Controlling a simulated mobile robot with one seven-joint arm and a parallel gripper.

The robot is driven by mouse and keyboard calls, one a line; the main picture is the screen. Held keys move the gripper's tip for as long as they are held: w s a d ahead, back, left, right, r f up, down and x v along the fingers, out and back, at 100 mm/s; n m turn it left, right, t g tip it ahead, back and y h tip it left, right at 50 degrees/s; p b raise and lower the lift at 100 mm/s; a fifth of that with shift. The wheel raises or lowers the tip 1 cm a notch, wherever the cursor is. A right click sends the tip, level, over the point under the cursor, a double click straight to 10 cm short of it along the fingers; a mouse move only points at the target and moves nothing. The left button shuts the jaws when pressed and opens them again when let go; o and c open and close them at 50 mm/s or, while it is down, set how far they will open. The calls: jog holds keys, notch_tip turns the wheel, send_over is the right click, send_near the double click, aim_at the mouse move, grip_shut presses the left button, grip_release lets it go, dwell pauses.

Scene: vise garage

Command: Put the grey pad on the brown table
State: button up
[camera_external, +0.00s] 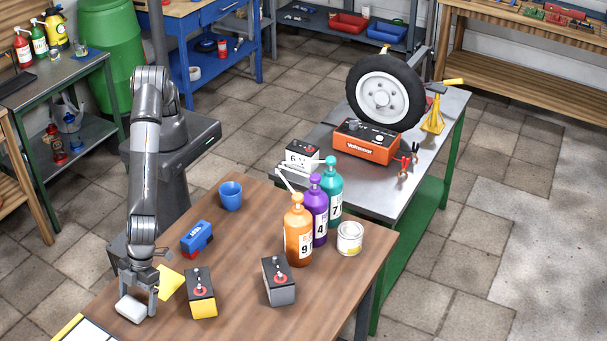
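A light grey, rounded block that looks like the grey pad (130,310) is at the front left of the brown table (240,270), by its left edge. My gripper (138,298) points down right at the pad, with its fingers a little apart. I cannot tell whether the fingers grip the pad or only stand beside it. I also cannot tell whether the pad rests on the tabletop or is just above it. The fingers hide part of the pad's back side.
Close to my gripper are a yellow piece (170,282), a yellow-and-black battery (201,293) and a blue tool (197,238). The tabletop's middle is clear.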

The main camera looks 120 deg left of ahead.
jog(key=shift+o, duration=1)
jog(key=shift+r, duration=0.15)
jog(key=v, duration=1.2)
jog(key=a+r+n+t+y, duration=0.1)
jog(key=a+r+n, duration=0.2)
jog(key=a+r, duration=0.55)
jog(key=a+r+n+t, duration=0.2)
jog(key=a+r, duration=0.1)
jog(key=a, duration=1)
jog(key=a+r+n+t+y, duration=0.1)
jog(key=a+r+n, duration=0.2)
jog(key=a+r, duration=0.55)
jog(key=s+a+f+n+y, duration=0.1)
jog(key=s+a+n, duration=0.2)
jog(key=s+a, duration=0.3)
jog(key=s+a+n+t, duration=0.1)
jog(key=s+a+n, duration=0.2)
jog(key=s+a, duration=0.3)
jog(key=s+a+f+n+y, duration=0.1)
jog(key=s+a+n, duration=0.3)
jog(key=a, duration=1)
jog(key=shift+s+a+f+t+y, duration=0.3)
jog(key=shift+s, duration=0.7)
